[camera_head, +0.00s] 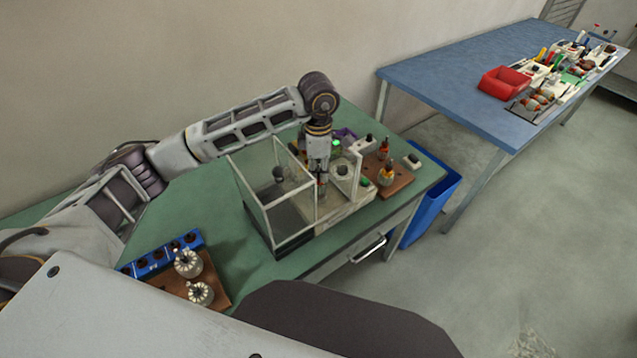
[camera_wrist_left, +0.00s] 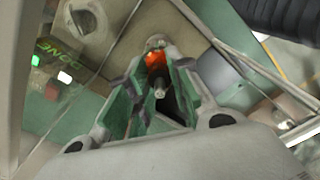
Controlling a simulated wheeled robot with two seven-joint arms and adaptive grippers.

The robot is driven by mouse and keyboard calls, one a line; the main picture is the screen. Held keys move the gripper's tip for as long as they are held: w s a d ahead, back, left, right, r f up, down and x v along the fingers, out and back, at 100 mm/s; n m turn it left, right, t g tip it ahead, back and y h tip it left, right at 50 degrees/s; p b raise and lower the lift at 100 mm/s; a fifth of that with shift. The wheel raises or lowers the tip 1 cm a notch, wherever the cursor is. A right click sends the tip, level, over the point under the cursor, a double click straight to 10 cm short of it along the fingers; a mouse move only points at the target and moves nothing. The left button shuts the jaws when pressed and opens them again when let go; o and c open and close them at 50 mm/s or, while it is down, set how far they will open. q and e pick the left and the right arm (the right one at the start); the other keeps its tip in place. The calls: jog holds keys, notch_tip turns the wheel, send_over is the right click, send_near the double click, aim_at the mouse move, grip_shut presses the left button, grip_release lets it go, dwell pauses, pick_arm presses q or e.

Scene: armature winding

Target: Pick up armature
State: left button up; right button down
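An armature with an orange winding (camera_wrist_left: 156,63) and a metal shaft end stands between the green-padded fingers of my left gripper (camera_wrist_left: 158,88) in the left wrist view. The pads are close on both sides of it; whether they press on it cannot be told. In the head view my left gripper (camera_head: 322,190) points down beside the winding machine (camera_head: 345,210), by its clear-walled guard (camera_head: 272,205); the armature is mostly hidden there. Two bare silver armatures (camera_head: 187,263) stand on a brown board at the lower left. Wound armatures (camera_head: 387,176) stand on another brown board at the right. My right gripper is not in view.
The guard's upright clear panels and frame stand close to my left gripper. A green indicator (camera_head: 336,143) glows behind it. A blue rack (camera_head: 160,255) lies at the lower left of the green table (camera_head: 215,215). A blue bin (camera_head: 432,208) and a blue table (camera_head: 440,85) are to the right.

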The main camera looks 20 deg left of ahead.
pick_arm(q)
grip_shut()
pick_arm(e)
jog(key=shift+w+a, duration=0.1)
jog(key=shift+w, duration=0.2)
pick_arm(q)
jog(key=shift+r, duration=0.5)
notch_tip(320, 180, up, 7)
jog(key=shift+r+b, duration=0.1)
jog(key=shift+b, duration=0.35)
jog(key=shift+r, duration=0.95)
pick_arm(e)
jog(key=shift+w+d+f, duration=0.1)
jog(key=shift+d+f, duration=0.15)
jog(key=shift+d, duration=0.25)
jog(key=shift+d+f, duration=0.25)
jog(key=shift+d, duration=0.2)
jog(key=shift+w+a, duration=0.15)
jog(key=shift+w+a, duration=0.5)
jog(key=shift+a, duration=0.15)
